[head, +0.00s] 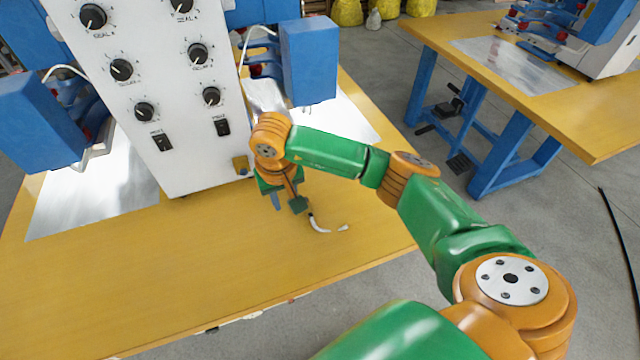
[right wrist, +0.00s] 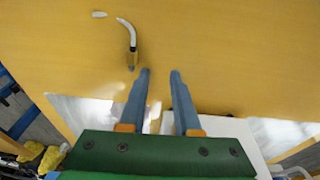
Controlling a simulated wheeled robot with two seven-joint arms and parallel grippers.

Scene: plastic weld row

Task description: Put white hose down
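The white hose (head: 318,227) is a short curved piece lying on the yellow table, just beyond my right gripper's fingers. In the right wrist view the hose (right wrist: 127,30) has a dark end fitting, which lies just left of the left fingertip and apart from it. A small separate white piece (right wrist: 99,14) lies near its other end. My right gripper (right wrist: 160,72) is open, with nothing between its two blue fingers. In the head view this gripper (head: 277,203) is low over the table and partly hidden by its own wrist. My left gripper is not in view.
The yellow table (head: 130,285) has clear room at its front. A white control box (head: 165,90) with black knobs stands left of my right arm, with blue machine parts (head: 308,60) beside it. Another table (head: 560,110) stands at the right. A black cable (head: 620,240) lies on the floor.

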